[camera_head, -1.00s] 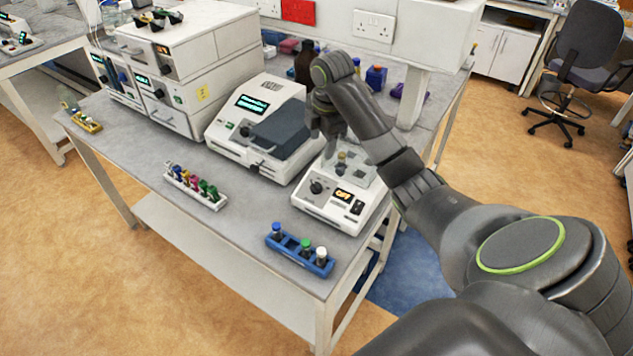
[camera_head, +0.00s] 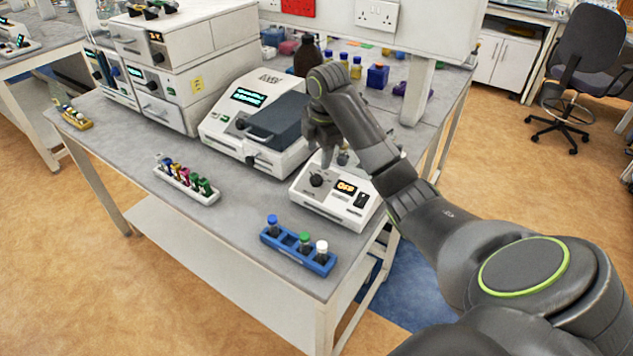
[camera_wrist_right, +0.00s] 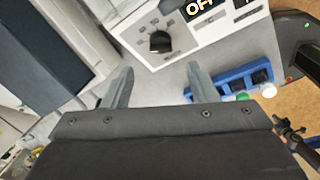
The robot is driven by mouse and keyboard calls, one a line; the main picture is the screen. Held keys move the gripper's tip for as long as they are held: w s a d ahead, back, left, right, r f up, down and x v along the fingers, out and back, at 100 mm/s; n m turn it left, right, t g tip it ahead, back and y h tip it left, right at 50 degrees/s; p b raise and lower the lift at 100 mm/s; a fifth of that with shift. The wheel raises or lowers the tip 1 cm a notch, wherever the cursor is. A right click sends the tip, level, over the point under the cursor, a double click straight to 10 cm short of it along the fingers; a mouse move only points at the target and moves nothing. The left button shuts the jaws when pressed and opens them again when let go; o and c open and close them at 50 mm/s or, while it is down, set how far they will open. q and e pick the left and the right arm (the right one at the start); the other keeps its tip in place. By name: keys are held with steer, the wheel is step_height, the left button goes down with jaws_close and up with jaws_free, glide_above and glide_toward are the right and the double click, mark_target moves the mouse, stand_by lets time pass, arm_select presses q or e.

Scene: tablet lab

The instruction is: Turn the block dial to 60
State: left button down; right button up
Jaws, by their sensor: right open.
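The heating block device (camera_head: 322,209) is a white box with a black dial (camera_head: 317,180) on its front panel and a display (camera_head: 346,187) that reads OFF. The dial also shows in the right wrist view (camera_wrist_right: 159,42), beyond the fingertips and roughly between them. My right gripper (camera_head: 325,150) is over the device, above and behind the dial, and hides much of the device's top. In the right wrist view its two fingers (camera_wrist_right: 158,80) are apart with nothing between them. The dial's exact setting is too small to read. My left gripper is not in view.
A larger white instrument (camera_head: 225,130) with a dark lid stands left of the device. A blue rack (camera_head: 297,253) with capped vials is in front, near the bench edge. A white rack (camera_head: 187,184) of coloured tubes lies left. Bare bench (camera_head: 235,215) lies between the racks.

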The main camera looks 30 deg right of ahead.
mark_target(316, 176)
steer(key=f, duration=0.2)
steer(key=w+f, duration=0.1)
steer(key=f, duration=0.2)
steer(key=f+p, duration=0.1)
steer(key=f, duration=0.2)
steer(key=shift+w+d+f, duration=0.1)
steer(key=shift+w, duration=0.05)
steer(key=c, duration=1)
